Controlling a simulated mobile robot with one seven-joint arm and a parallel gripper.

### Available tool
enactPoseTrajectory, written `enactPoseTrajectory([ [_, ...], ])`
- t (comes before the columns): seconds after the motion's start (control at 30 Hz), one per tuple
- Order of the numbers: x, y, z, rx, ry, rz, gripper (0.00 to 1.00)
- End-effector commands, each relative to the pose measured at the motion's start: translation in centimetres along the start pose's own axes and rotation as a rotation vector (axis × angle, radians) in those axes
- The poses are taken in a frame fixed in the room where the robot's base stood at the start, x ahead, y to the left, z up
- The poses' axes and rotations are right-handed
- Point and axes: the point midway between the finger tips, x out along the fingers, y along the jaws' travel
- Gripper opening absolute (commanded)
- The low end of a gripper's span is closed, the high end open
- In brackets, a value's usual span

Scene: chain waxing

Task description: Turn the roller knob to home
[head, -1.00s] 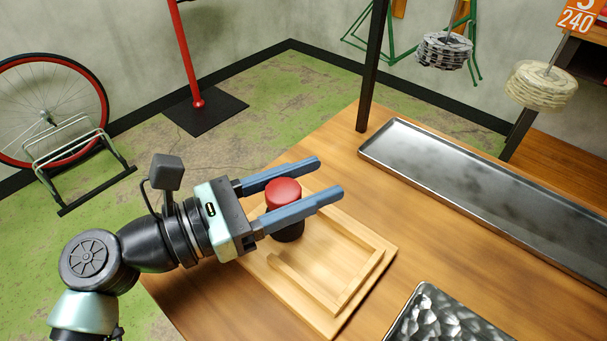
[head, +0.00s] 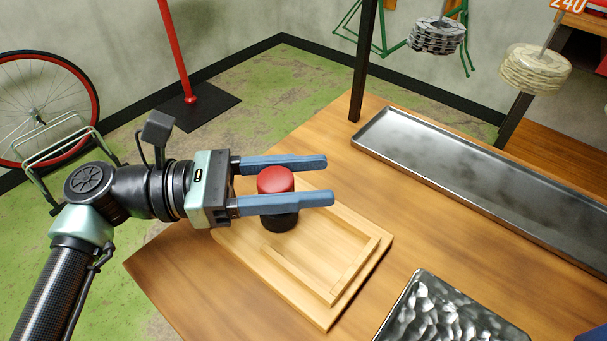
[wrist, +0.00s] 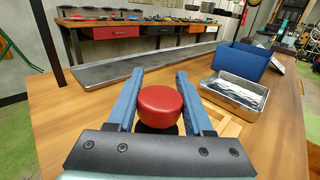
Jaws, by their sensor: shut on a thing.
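The roller knob (head: 275,180) is a round red cap on a black base (head: 281,221), standing at the far left end of a wooden frame board (head: 245,250). My gripper (head: 329,180) lies level over the board, its two blue fingers reaching past the knob on either side. It is shut on the knob, whose red cap sits between the fingers near their middle. In the wrist view the red knob (wrist: 160,107) fills the gap between the fingers. No marking that shows the knob's turn angle can be made out.
A long metal tray (head: 480,190) runs along the table's back right. A tray with a crumpled silvery surface (head: 450,315) is at the front right. Two chain coils (head: 437,36) (head: 533,69) hang above the long tray. A dark post (head: 363,60) rises at the far table edge.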

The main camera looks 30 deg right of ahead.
Motion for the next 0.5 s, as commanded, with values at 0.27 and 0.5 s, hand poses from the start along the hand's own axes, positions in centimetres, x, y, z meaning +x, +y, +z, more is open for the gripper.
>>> enactPoseTrajectory([
  [0.27, 0.07, -0.11, -0.54, -0.008, 0.009, -0.004, 0.6],
  [0.5, 0.04, -0.07, -0.31, -0.004, 0.005, -0.002, 0.81],
])
